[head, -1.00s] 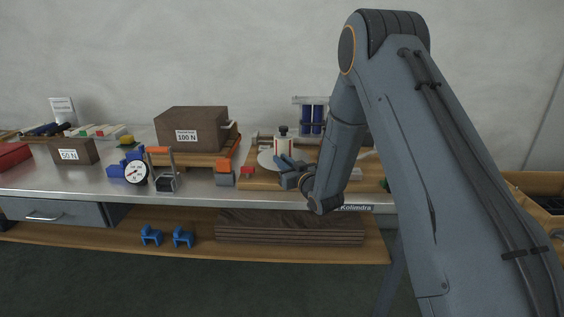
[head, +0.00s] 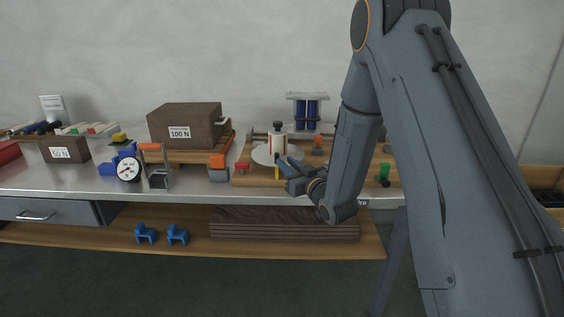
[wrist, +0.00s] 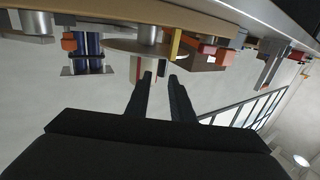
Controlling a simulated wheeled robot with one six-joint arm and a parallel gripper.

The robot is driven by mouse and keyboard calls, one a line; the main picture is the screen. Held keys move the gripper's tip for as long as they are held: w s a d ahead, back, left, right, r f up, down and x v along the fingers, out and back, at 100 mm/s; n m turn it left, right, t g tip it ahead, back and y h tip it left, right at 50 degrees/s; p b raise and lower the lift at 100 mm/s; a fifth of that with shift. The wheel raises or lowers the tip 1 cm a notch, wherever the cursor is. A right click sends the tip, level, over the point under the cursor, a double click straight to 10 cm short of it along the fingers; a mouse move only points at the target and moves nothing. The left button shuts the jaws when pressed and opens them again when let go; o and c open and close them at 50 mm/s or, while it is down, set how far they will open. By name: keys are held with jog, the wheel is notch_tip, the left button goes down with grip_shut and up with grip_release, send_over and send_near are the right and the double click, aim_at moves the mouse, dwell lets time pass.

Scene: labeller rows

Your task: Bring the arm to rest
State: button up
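My gripper (head: 284,172) hangs at the front of the bench, just in front of and slightly to the right of a white roll-like cylinder with a dark knob (head: 278,143) on a round pale disc (head: 262,155). In the wrist view, which looks upside down, my gripper (wrist: 161,80) shows two dark fingers with a clear gap and nothing between them. The disc (wrist: 125,47) appears beyond the fingertips there. My arm is bent, with its upper link high on the right and its forearm hanging down. It hides part of the bench's right end.
The steel bench (head: 90,180) carries a brown 100 N block (head: 185,124), a 50 N block (head: 62,149), a dial gauge (head: 128,169) and blue cylinders on a stand (head: 306,108). A wooden shelf (head: 120,238) runs below. The floor in front is clear.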

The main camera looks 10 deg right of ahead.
jog(key=shift+s+d, duration=0.15)
jog(key=shift+s, duration=0.25)
